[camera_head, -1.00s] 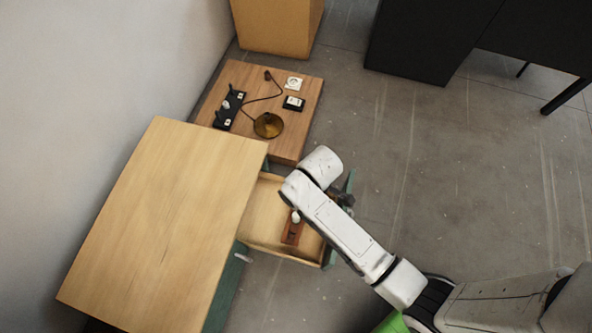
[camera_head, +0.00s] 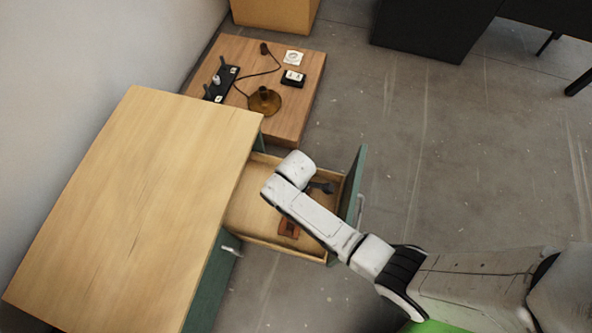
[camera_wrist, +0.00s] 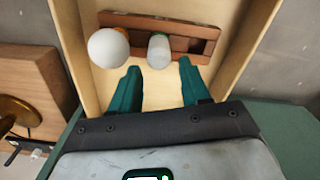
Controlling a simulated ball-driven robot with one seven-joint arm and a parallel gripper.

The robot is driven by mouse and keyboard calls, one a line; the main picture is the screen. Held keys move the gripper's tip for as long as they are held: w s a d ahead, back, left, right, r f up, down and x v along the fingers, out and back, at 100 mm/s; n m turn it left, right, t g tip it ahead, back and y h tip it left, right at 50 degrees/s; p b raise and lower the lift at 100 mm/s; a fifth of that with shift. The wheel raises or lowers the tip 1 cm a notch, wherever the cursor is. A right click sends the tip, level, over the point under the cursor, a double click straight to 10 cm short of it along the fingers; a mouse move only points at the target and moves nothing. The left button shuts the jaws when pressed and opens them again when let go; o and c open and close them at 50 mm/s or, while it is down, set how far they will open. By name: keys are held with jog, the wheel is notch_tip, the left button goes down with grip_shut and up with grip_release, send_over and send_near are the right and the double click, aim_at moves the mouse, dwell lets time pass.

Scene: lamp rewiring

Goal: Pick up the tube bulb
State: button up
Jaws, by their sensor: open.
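In the wrist view the tube bulb (camera_wrist: 159,48), a pale cylinder with a greenish end, stands in a brown wooden rack (camera_wrist: 198,46) inside the open drawer. A round white bulb (camera_wrist: 108,48) sits to its left in the same rack. My gripper (camera_wrist: 160,68) is open. Its two teal fingers point at the rack, with the tube bulb just beyond the gap between them and nothing held. In the head view my arm hangs over the drawer and hides both bulbs; part of the rack (camera_head: 288,229) shows below it.
The drawer (camera_head: 245,213) has raised walls close around the rack and a green front (camera_head: 357,180). The wooden cabinet top (camera_head: 130,190) is bare. A low wooden table (camera_head: 292,112) behind holds a brown lamp base (camera_head: 264,100), a cord and small parts.

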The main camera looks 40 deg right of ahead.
jog(key=shift+w+a+f+b, duration=0.1)
jog(key=shift+f+b, duration=1)
jog(key=shift+f, duration=0.5)
jog(key=shift+w+f+b, duration=0.1)
jog(key=shift+f+b, duration=1)
jog(key=shift+f, duration=0.5)
jog(key=shift+r, duration=0.1)
jog(key=shift+c, duration=0.4)
jog(key=c, duration=0.7)
